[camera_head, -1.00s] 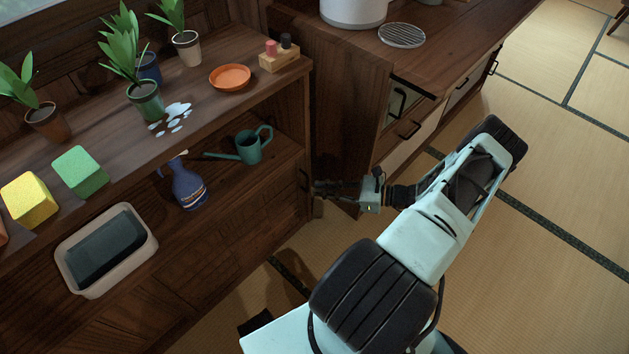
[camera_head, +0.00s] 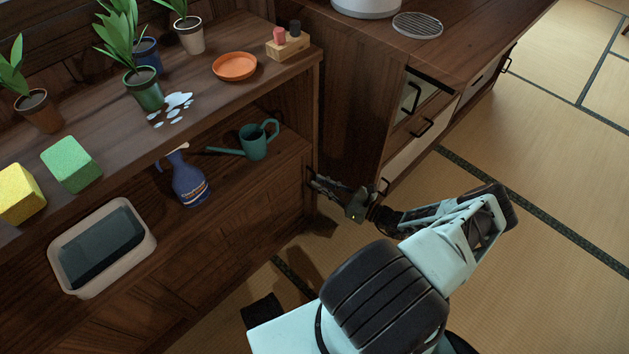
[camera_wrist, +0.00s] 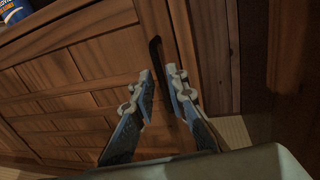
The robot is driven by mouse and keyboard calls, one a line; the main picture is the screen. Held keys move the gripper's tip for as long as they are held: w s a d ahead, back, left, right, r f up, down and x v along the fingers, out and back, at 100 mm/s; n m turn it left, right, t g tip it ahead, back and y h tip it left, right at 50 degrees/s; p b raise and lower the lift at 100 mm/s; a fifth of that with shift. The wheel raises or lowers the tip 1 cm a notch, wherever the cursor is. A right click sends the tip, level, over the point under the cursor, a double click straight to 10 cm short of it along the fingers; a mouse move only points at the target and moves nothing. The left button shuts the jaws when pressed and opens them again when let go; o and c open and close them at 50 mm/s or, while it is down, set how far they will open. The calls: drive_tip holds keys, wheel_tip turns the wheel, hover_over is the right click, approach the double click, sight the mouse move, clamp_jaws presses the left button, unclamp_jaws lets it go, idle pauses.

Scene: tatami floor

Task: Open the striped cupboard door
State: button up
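The cupboard's wooden door (camera_wrist: 75,75), with lines between its panels, fills the left of the wrist view; it looks shut. A dark upright handle (camera_wrist: 154,50) stands near its right edge. In the wrist view my gripper (camera_wrist: 159,77) is open, with one finger on each side of the handle's line. I cannot tell whether either finger touches it. In the head view my gripper (camera_head: 326,186) is at the right end of the low wooden cupboard (camera_head: 215,255), and the handle is hidden there.
A second cabinet (camera_head: 350,100) with black-handled drawers stands close to the right of my gripper. A blue spray bottle (camera_head: 188,182), a teal watering can (camera_head: 255,142) and a grey tub (camera_head: 150,245) sit on the cupboard's lower level. Open tatami (camera_head: 530,190) lies to the right.

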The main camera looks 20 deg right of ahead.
drive_tip(key=shift+x, duration=1.45)
drive_tip(key=shift+c, duration=0.5)
clamp_jaws()
drive_tip(key=shift+s, duration=0.1)
